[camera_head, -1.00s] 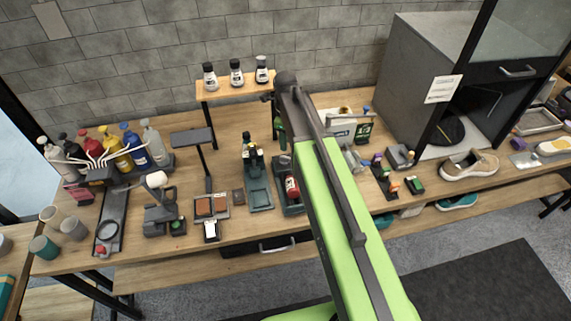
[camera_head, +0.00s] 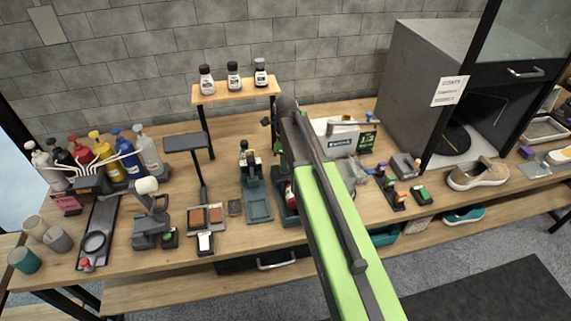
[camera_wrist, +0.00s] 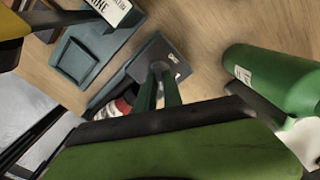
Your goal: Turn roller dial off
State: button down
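A dark green machine on a grey base stands mid-table, mostly hidden behind my lime-green arm in the head view; part of its base (camera_head: 281,204) shows left of the arm. In the wrist view, a dark green slab with a black edge (camera_wrist: 180,150) fills the bottom, and two green posts (camera_wrist: 160,90) stand on a grey base plate (camera_wrist: 155,57). A red and white cylinder (camera_wrist: 120,106) lies beside the posts; it also shows in the head view (camera_head: 289,195). I cannot make out a roller dial for sure. My gripper fingers are not visible in either view.
A similar machine with a grey-green tray (camera_head: 259,207) stands just left. A green bottle (camera_wrist: 270,80) is close at the right in the wrist view. A small wooden shelf (camera_head: 236,92) with bottles rises behind. A beige shoe (camera_head: 477,174) lies at the right.

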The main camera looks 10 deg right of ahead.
jog(key=shift+n, duration=0.3)
jog(key=n, duration=0.5)
jog(key=shift+w, duration=0.1)
jog(key=n, duration=0.6)
jog(key=shift+w+a+n, duration=0.1)
jog(key=shift+n, duration=0.2)
jog(key=n, duration=1.1)
jog(key=shift+a, duration=0.1)
jog(key=shift+n, duration=0.5)
jog(key=c, duration=1.5)
grip_release()
jog(key=shift+w+r, duration=0.1)
